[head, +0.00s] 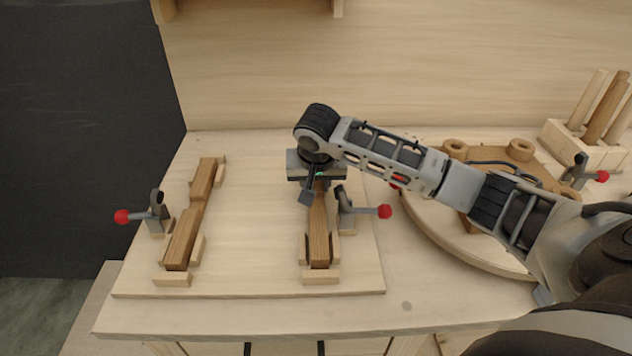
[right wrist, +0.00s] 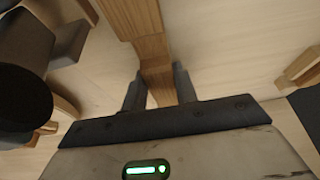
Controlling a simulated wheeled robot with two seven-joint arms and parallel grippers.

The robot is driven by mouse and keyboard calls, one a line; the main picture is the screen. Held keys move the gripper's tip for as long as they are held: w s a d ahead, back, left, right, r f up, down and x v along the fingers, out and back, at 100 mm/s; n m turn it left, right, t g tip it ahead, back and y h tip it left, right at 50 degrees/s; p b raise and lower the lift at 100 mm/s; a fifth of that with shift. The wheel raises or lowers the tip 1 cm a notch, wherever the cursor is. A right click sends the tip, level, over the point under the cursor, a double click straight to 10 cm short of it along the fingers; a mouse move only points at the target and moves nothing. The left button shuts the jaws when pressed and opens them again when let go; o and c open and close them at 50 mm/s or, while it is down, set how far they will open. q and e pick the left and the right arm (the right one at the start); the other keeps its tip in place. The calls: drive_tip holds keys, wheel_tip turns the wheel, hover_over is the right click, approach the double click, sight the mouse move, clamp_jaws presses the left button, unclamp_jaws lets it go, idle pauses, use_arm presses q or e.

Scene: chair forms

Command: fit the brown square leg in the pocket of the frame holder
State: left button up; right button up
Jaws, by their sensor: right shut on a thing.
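The brown square leg (head: 319,240) lies lengthwise at the right side of the frame holder (head: 255,270), a pale wooden board. Its near end is between small side blocks, close to the end block (head: 320,278). My right gripper (head: 316,185) is over the far part of the leg and shut on it. In the right wrist view, the fingers (right wrist: 159,88) stand on either side of the leg (right wrist: 150,45). The gripper hides the leg's far end in the head view. I cannot tell whether the leg sits fully down in the pocket. My left gripper is not in view.
Another brown leg (head: 182,240) lies in blocks at the holder's left. Red-tipped clamps stand beside the left leg (head: 156,215) and right leg (head: 347,210). A round wooden fixture (head: 470,245) and a rack with upright sticks (head: 595,150) are at right.

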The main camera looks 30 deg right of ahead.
drive_tip(key=shift+f, duration=0.3)
drive_tip(key=o, duration=1.2)
drive_tip(key=shift+c, duration=0.2)
drive_tip(key=v, duration=1.6)
